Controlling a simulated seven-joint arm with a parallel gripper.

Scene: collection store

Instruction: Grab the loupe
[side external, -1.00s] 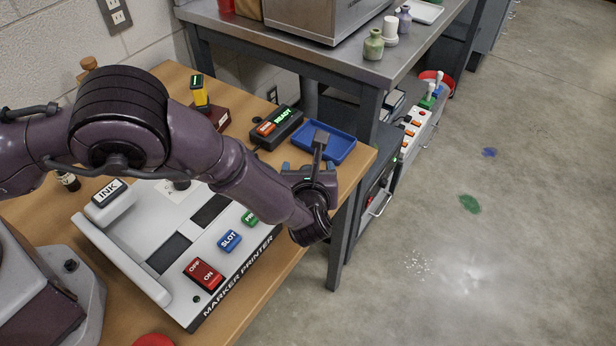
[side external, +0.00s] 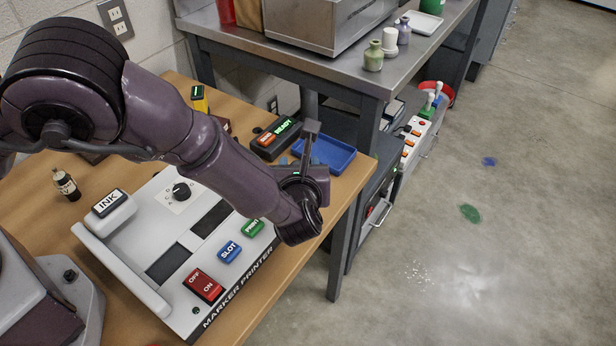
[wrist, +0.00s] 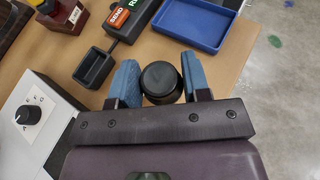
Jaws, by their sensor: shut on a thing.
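The loupe (wrist: 160,79), a round black piece, sits between my gripper's blue finger pads in the wrist view. My gripper (wrist: 158,84) is shut on it, with one pad on each side. In the side external view my gripper (side external: 288,163) is over the right end of the wooden table, near the blue tray. The loupe cannot be made out there, as the arm and gripper hide that area. How far it is above the table is hard to tell.
The blue tray (side external: 338,155) lies at the table's right edge. A SEND/READY box (side external: 276,138) stands behind. A black open box (wrist: 95,67) lies left of my fingers. The marker printer (side external: 135,232) fills the front. A dark bottle (side external: 65,185) stands at left.

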